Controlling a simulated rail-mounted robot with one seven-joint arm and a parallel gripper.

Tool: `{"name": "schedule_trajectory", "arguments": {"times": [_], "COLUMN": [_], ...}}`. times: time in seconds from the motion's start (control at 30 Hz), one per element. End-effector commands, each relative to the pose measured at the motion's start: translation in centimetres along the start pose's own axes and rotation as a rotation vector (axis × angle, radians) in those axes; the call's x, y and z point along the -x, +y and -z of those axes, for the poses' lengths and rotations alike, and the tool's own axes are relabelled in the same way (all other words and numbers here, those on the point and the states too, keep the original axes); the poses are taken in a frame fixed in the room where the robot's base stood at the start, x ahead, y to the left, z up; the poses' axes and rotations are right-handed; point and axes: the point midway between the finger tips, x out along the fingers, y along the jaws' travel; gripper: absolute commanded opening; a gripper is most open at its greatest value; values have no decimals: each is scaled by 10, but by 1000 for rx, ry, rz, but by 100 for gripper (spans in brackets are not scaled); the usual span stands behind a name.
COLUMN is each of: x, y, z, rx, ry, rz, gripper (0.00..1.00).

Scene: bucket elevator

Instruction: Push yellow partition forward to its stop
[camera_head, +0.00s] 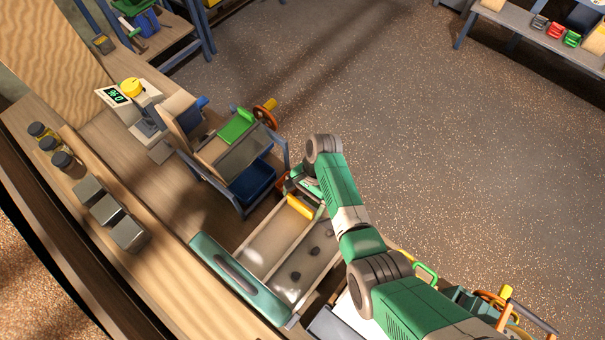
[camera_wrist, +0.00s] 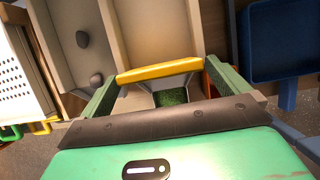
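The yellow partition (camera_head: 301,207) is a short bar at the far end of the left compartment of a divided tray (camera_head: 268,284). In the wrist view the yellow partition (camera_wrist: 160,70) lies across the picture, just beyond my fingertips. My gripper (camera_head: 296,186) is at that far end of the tray, close to the partition. In the wrist view the fingers of my gripper (camera_wrist: 162,80) are wide apart, one near each end of the bar. I cannot tell whether they touch it. My arm hides part of the tray's right side.
Several dark lumps (camera_head: 316,251) lie in the tray's right compartment. A bucket-elevator frame with a blue bin (camera_head: 252,182), a green flap (camera_head: 236,126) and an orange handwheel (camera_head: 266,116) stands beyond the tray. A scale (camera_head: 115,96) is at left. Open floor lies to the right.

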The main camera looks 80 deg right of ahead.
Motion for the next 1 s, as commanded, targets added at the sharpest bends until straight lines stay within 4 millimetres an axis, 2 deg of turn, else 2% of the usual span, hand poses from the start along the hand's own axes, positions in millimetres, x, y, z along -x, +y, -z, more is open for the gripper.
{"name": "schedule_trajectory", "arguments": {"times": [0.13,0.4,0.5,0.63,1.0], "x": [7,60,72,78,78], "y": [0,-1,0,0,0], "z": [0,1,1,0,0], "rx": [1,0,0,0,0], "ry": [-1,2,2,0,0], "rz": [0,3,2,-1,0], "gripper": [100,100,100,100,100]}}
